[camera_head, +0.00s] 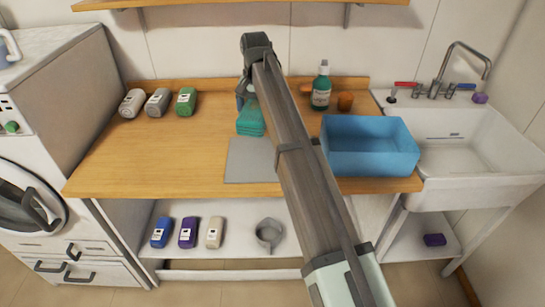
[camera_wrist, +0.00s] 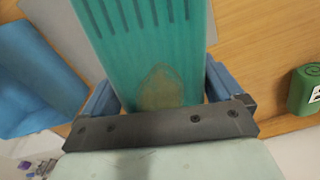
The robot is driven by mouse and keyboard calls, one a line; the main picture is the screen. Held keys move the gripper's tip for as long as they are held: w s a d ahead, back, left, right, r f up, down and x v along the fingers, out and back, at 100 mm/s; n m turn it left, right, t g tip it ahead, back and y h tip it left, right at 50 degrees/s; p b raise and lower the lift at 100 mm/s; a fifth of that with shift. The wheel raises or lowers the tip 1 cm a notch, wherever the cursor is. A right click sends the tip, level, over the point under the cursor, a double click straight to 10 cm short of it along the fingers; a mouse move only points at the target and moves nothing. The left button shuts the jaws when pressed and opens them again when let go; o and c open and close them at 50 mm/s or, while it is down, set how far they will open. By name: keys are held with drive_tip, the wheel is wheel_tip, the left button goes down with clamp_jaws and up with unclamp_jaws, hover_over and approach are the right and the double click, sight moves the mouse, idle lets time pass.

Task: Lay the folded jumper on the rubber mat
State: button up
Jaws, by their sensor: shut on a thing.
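The folded jumper (camera_head: 250,122) is teal, with darker stripes and a brownish patch in the wrist view (camera_wrist: 145,45). My gripper (camera_head: 244,98) is shut on it, with the blue fingers at either side of the cloth in the wrist view (camera_wrist: 160,90). The grey rubber mat (camera_head: 250,165) lies flat on the wooden worktop, partly hidden by my arm. The jumper is at the mat's far edge in the head view; I cannot tell whether it touches the mat or worktop. A corner of the mat shows in the wrist view (camera_wrist: 62,18).
A blue bin (camera_head: 370,165) stands right of the mat. A green pump bottle (camera_head: 321,92) and an orange item (camera_head: 345,102) stand behind it. The worktop left of the mat is clear. A white sink (camera_head: 465,150) is at right.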

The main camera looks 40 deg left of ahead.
hover_over(273, 157)
drive_tip(key=w+a, duration=0.2)
drive_tip(key=shift+s+d+n, duration=0.9)
drive_tip(key=shift+d+n, duration=0.1)
drive_tip(key=shift+n, duration=0.3)
drive_tip(key=shift+f, duration=5.35)
drive_tip(key=shift+f, duration=0.15)
drive_tip(key=o, duration=0.9)
drive_tip(key=shift+o, duration=0.2)
wheel_tip(273, 157, up, 12)
drive_tip(key=shift+r, duration=0.2)
